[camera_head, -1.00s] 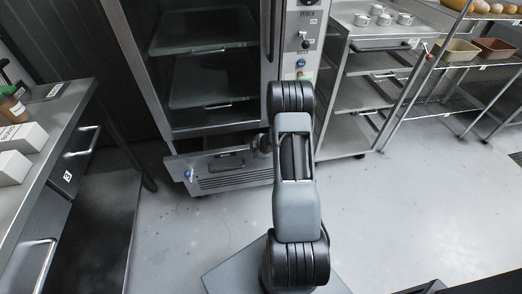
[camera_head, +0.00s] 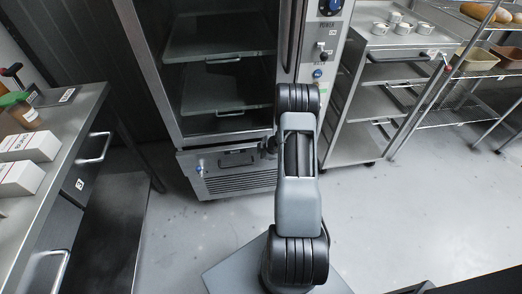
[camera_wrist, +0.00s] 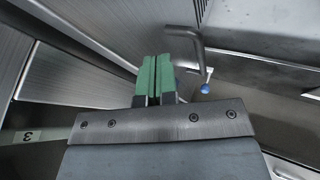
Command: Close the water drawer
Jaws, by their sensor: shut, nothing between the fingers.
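The oven-like cabinet has a low front section with a vented grille (camera_head: 240,182) and, above it, a small drawer front with a dark handle (camera_head: 237,156), which appears to be the water drawer. How far it stands out is hard to tell. A tap sits at its left (camera_head: 200,166). My arm covers the right end of this section and hides my gripper in the head view. In the wrist view, my gripper (camera_wrist: 155,76) has green fingertips pressed together, with nothing between them. A bent metal bar handle (camera_wrist: 190,40) is close to the right of the fingertips.
A blue knob (camera_wrist: 206,88) is right of the gripper. A steel bench (camera_head: 75,120) with drawers stands at the left. A rack (camera_head: 375,95) with cups on top stands right of the cabinet. The grey floor (camera_head: 410,220) at the right is open.

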